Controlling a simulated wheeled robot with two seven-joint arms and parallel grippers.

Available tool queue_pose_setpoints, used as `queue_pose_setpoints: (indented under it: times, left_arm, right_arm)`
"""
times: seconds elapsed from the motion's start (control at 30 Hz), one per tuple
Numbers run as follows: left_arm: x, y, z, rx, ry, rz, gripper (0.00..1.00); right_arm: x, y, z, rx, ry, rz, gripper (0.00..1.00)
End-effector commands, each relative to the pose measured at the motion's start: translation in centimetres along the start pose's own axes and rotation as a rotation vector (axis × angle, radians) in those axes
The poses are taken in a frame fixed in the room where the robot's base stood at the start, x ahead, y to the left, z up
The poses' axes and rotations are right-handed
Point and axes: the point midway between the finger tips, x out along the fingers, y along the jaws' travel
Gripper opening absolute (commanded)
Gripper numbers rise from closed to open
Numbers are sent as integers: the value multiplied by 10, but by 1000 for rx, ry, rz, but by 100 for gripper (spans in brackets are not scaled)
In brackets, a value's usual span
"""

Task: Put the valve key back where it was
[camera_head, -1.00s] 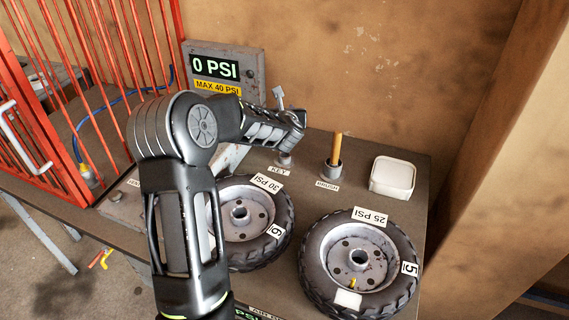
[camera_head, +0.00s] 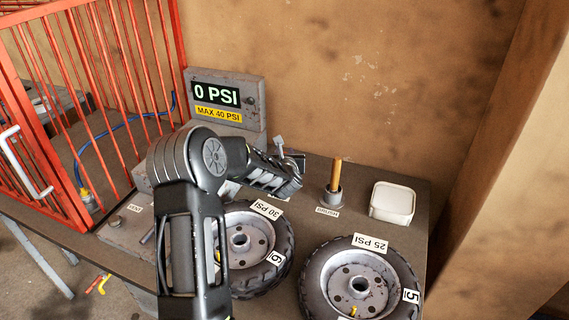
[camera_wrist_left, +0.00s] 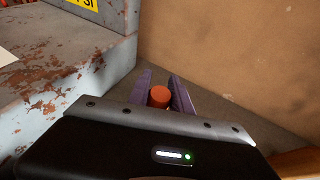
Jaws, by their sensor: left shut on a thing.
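My left gripper (camera_head: 298,162) is low over the back of the bench, beside the gauge box. It is shut on the valve key, whose round red-orange end (camera_wrist_left: 159,96) shows between the purple fingers (camera_wrist_left: 160,77) in the left wrist view. The rest of the key is hidden. A grey T-shaped piece (camera_head: 280,145) stands up at the gripper; I cannot tell whether it belongs to the key. The key's holder and its label are hidden behind my left gripper, so I cannot tell whether the key touches the holder. My right gripper is out of view.
A marker stick (camera_head: 336,172) stands in its holder just right of my gripper, with a white box (camera_head: 392,202) beyond. The gauge box (camera_head: 243,112) reads 0 PSI. Two wheels (camera_head: 318,268) lie in front. A red cage (camera_head: 105,95) stands left and the wall is close behind.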

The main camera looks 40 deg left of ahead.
Motion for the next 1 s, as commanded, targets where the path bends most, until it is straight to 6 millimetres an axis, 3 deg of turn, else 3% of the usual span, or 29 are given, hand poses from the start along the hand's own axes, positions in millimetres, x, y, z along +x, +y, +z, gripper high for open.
queue_pose_setpoints:
  times: [0.13,0.4,0.87,0.9,1.0]
  left_arm:
    - [1,0,-4,0,2,0,0]
    - [13,0,-34,0,2,1,0]
    - [15,0,-39,-1,0,0,0]
    - [14,0,-38,-1,0,0,28]
    - [14,0,-38,0,1,0,36]
  right_arm:
    - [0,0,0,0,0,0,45]
    - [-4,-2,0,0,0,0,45]
    - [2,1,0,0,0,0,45]
    - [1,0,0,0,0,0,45]
    - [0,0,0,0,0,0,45]
